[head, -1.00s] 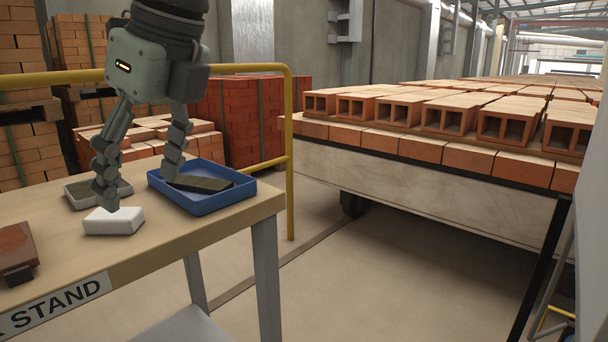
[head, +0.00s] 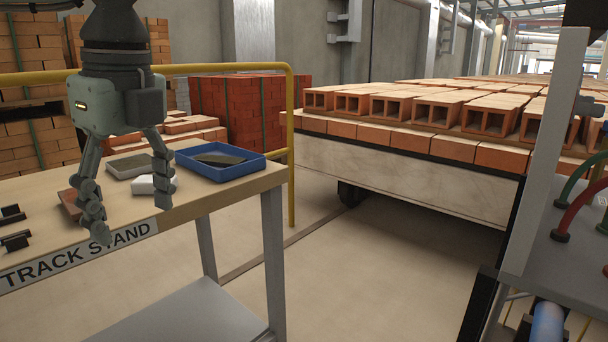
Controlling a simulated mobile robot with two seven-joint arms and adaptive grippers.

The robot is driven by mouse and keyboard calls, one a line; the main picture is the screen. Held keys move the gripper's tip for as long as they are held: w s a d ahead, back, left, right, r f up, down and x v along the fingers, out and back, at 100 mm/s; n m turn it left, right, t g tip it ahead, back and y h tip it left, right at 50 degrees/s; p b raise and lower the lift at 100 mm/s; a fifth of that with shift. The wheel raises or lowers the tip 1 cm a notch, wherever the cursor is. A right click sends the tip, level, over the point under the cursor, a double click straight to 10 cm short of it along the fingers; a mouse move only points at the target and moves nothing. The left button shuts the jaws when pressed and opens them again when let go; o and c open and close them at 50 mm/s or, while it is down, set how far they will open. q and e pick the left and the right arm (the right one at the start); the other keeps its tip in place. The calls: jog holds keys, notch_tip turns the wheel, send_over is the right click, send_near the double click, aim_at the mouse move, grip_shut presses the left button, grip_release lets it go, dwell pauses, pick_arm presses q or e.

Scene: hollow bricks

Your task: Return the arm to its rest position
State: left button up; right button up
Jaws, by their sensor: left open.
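My left gripper (head: 133,222) hangs fingers-down at the front edge of the track stand (head: 265,180), its two fingers spread apart with nothing between them. A white block (head: 148,185) lies on the stand behind the right finger, which partly hides it. A blue tray (head: 235,173) stands at the stand's right end with a dark flat piece (head: 222,159) in it. A grey tray (head: 125,166) lies left of the blue tray. A reddish-brown piece (head: 68,203) is partly hidden behind the left finger. My right gripper is not in view.
Dark brackets (head: 14,240) lie at the stand's left. A yellow rail (head: 291,150) runs behind it. A kiln car (head: 400,185) loaded with hollow bricks (head: 435,110) stands to the right. A grey panel with coloured hoses (head: 570,250) is at far right. Floor between is clear.

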pick_arm(q)
jog(key=w+a+f+n+t+h, duration=0.1)
jog(key=a+f+n+t+h, duration=0.1)
jog(key=f+n+t+h, duration=0.5)
jog(key=w+a+f+n+t+h, duration=0.15)
jog(key=f+n+t+h, duration=0.25)
jog(key=f+t, duration=0.45)
jog(key=s+d+f+n+g+y, duration=0.1)
jog(key=s+d+f+n+y, duration=0.3)
jog(key=d+f+n+y, duration=0.2)
jog(key=d+f+n, duration=0.2)
jog(key=d+f, duration=0.1)
jog(key=f, duration=0.1)
jog(key=shift+s+d+g+y, duration=0.15)
jog(key=shift+d+g+y, duration=0.2)
jog(key=shift+y, duration=0.05)
